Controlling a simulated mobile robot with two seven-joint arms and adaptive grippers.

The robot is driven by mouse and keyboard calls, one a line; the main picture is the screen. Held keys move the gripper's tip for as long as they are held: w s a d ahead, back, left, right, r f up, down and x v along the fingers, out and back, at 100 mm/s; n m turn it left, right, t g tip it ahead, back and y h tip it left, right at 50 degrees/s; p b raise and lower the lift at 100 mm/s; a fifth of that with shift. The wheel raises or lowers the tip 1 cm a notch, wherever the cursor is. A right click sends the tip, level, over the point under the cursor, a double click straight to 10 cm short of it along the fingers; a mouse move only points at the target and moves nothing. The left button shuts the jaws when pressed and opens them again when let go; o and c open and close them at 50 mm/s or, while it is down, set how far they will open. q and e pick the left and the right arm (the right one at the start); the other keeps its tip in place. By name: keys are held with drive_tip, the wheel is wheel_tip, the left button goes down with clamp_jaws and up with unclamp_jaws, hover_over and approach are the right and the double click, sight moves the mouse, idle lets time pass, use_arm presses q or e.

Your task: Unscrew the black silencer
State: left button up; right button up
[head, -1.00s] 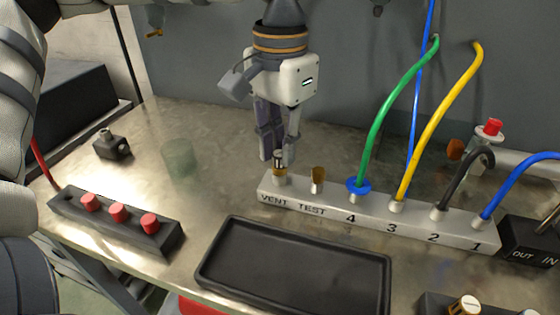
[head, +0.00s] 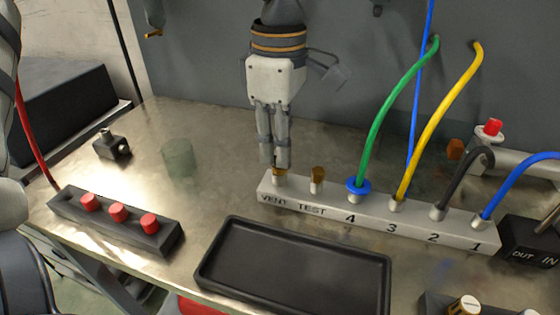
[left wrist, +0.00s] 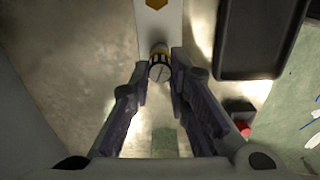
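The small black-and-brass silencer stands upright in the VENT port of the light grey manifold (head: 330,209). In the left wrist view the silencer (left wrist: 159,66) shows end-on, with a slotted pale top and a dark band. My left gripper (head: 275,163) points down over the VENT port. My right gripper is in neither view.
A brass plug (head: 317,175) sits in the TEST port, beside the VENT port. Green (head: 378,120), yellow (head: 440,105), black and blue hoses rise from ports 4 to 1. An empty black tray (head: 290,270) lies in front. A block with red buttons (head: 118,215) stands left.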

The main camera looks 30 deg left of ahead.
use_arm(q)
drive_tip(key=shift+o, duration=1.2)
drive_tip(key=m, duration=0.5)
drive_tip(key=shift+m, duration=0.4)
drive_tip(key=m, duration=0.7)
drive_tip(key=shift+m, duration=0.4)
drive_tip(key=m, duration=1.1)
drive_tip(key=shift+m, duration=0.3)
